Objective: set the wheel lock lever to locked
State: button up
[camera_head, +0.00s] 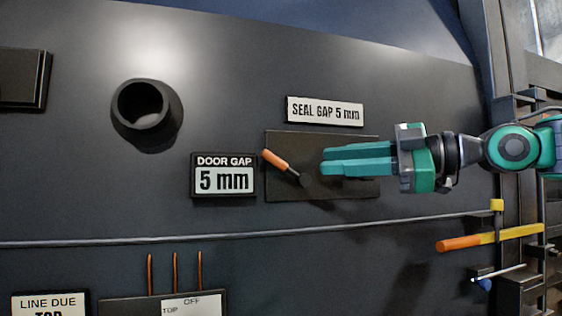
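No lever in view carries a readable wheel lock label, so I cannot tell for sure which one it is. A small lever with an orange grip (275,160) sits on a dark plate (350,190); it tilts up and left from its dark pivot. My teal gripper (322,161) comes in from the right, in front of the plate, its fingertips pointing left just right of the pivot. A small gap shows between the tips and the lever. The two fingers look close together, but their spacing in depth is unclear. Nothing shows held between them.
A longer yellow lever with an orange end (490,237) juts out at the lower right, below my arm. A DOOR GAP 5 mm display (224,176) is left of the plate, a SEAL GAP 5 mm sign (325,111) above. A thin rail (250,235) runs below.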

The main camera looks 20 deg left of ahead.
aim_at(283, 166)
jog(key=shift+n+g+y, duration=0.3)
jog(key=shift+n+g, duration=0.2)
jog(key=shift+n, duration=0.1)
jog(key=a, duration=0.7)
jog(key=a+r, duration=0.1)
jog(key=a, duration=0.3)
jog(key=shift+s+a+r, duration=0.1)
jog(key=shift+a, duration=0.25)
grip_shut()
